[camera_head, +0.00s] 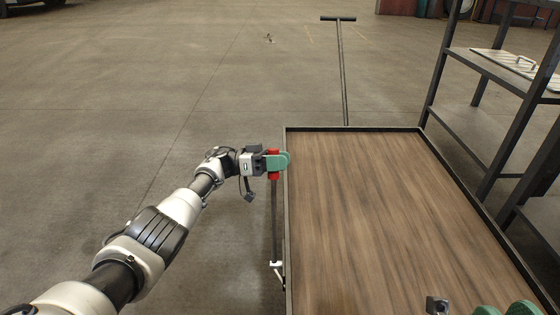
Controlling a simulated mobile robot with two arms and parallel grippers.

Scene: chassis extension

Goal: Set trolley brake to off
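The trolley (287,215) has a wood-brown deck with a dark raised rim. Its brake lever is a dark rod along the left side, with a red grip (273,177) at the upper end and a white fitting (277,265) at the lower end. My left gripper (278,161) has green fingers that lie across the red grip; red shows above and below them. The lower finger is hidden, so I cannot tell how tightly they close. My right gripper (505,310) shows only as green fingertips at the bottom right edge, over the deck.
The trolley's T-shaped pull handle (338,19) extends from its far end. A dark metal shelf rack (461,120) stands close on the right, with a flat panel with a handle (517,64) on it. The concrete floor on the left is clear.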

